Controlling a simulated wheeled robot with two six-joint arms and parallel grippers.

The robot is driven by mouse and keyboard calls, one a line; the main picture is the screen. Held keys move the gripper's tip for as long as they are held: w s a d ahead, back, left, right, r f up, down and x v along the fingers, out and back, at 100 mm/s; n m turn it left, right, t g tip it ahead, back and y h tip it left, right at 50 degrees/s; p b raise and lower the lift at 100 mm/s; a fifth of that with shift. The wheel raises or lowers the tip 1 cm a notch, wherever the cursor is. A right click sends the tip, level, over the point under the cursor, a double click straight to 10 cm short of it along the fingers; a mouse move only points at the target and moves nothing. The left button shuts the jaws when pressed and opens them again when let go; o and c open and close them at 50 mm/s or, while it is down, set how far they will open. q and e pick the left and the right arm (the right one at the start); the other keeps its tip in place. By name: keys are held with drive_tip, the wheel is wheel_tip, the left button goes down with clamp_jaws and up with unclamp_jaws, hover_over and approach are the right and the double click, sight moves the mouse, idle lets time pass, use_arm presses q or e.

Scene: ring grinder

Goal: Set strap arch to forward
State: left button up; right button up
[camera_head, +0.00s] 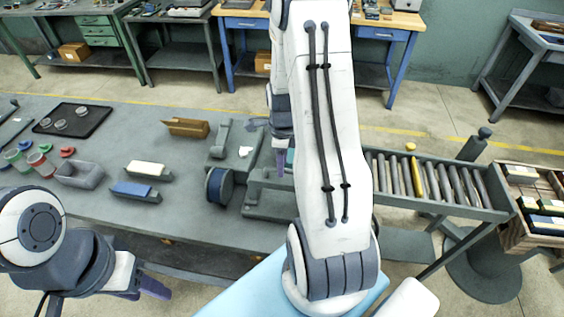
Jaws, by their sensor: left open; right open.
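The grinder-like machine (238,195) stands on the grey table, with a dark blue round wheel (218,186) at its left and grey blocks around it. I cannot make out the strap arch for certain; my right arm covers the machine's right part. My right gripper (281,158) points down with purple fingers beside the machine, just left of the arm. It is open, and whether it touches anything is hidden. My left gripper (140,291) is open and empty in front of the table's front edge, at the lower left, away from the machine.
A black tray (72,121) and coloured rings (40,160) are further left. A roller conveyor (435,182) runs right toward a wooden crate (520,235).

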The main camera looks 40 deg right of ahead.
drive_tip(key=shift+f, duration=0.55)
clamp_jaws()
idle(1.1)
